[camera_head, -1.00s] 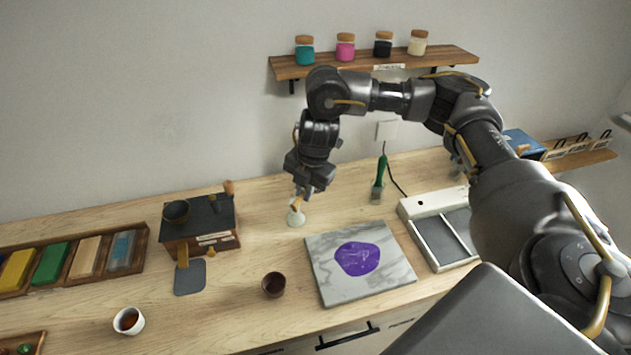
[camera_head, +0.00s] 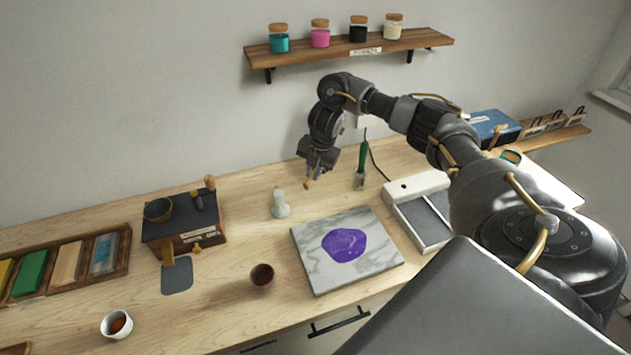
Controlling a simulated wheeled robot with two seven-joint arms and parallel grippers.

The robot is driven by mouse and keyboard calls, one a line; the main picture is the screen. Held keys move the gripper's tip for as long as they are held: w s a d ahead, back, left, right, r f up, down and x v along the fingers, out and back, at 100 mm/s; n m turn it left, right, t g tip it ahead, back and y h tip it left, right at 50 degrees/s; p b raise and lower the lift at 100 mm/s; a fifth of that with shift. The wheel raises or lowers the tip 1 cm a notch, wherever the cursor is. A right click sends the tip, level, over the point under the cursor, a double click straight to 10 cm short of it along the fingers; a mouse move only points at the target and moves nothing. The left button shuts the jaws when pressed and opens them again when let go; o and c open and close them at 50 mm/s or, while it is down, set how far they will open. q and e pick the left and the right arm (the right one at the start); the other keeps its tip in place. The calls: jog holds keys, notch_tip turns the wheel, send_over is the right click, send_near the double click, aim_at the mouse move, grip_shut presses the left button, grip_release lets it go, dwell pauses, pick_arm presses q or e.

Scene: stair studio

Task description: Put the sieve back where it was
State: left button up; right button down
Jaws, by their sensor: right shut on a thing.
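My right gripper (camera_head: 310,178) hangs above the worktop, behind the marble slab and to the right of a small pale bottle-shaped object (camera_head: 280,206). It is shut on a small tan piece, mostly hidden by the jaws; I cannot tell what it belongs to. A round dark dish with a pale rim (camera_head: 158,209), which may be the sieve, sits on the black top of a wooden box (camera_head: 183,240) at left. It is apart from the gripper. No other thing is clearly a sieve. My left gripper is not in view.
A marble slab (camera_head: 375,270) with a purple patch lies mid-table. A dark cup (camera_head: 262,276), a white cup (camera_head: 117,324) and a grey flat tool (camera_head: 177,275) stand or lie left of it. A green-handled tool (camera_head: 363,163) and a white tray (camera_head: 393,194) are at right.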

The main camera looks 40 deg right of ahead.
aim_at(314, 189)
jog(key=shift+w+d+f, duration=0.1)
jog(key=shift+d+f, duration=0.05)
jog(key=shift+f, duration=0.2)
jog(key=shift+w+f, duration=0.15)
jog(key=shift+w, duration=0.1)
jog(key=f, duration=0.3)
jog(key=shift+s+d, duration=0.1)
jog(key=shift+d, duration=0.15)
jog(key=shift+f, duration=0.25)
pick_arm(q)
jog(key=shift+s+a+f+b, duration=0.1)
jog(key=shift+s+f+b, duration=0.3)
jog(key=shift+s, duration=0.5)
pick_arm(e)
jog(key=shift+f, duration=0.1)
jog(key=c, duration=1.5)
grip_release()
jog(key=shift+f, duration=0.1)
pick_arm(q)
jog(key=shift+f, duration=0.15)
pick_arm(e)
jog(key=shift+o, duration=0.2)
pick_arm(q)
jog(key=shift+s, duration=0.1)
